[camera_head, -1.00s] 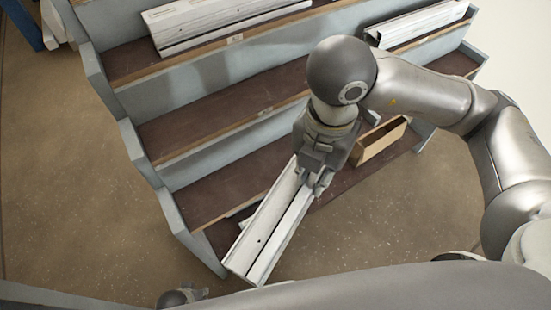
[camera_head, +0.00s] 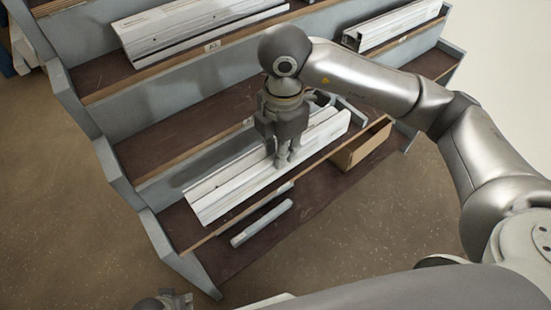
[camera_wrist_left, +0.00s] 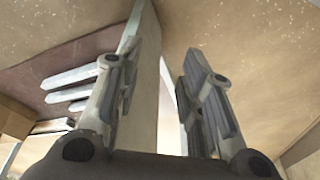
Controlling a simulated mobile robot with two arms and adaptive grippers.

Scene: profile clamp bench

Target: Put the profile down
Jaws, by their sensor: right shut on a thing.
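The white profile (camera_head: 235,180) lies lengthwise along a lower tier of the stepped rack, roughly parallel to its front edge. My right gripper (camera_head: 283,162) points down and is shut on the profile near its middle. I cannot tell whether the profile rests fully on the tier or hovers just above it. My left gripper (camera_head: 172,301) shows only in part at the bottom edge of the head view. In the left wrist view it (camera_wrist_left: 165,65) is open, with nothing between its fingers.
The stepped rack (camera_head: 165,250) has grey side walls and brown tiers. Other white profiles (camera_head: 195,25) lie on an upper tier, with more at the upper right (camera_head: 390,25). A wooden box (camera_head: 362,147) and a short grey bar (camera_head: 261,223) are on the lowest tier.

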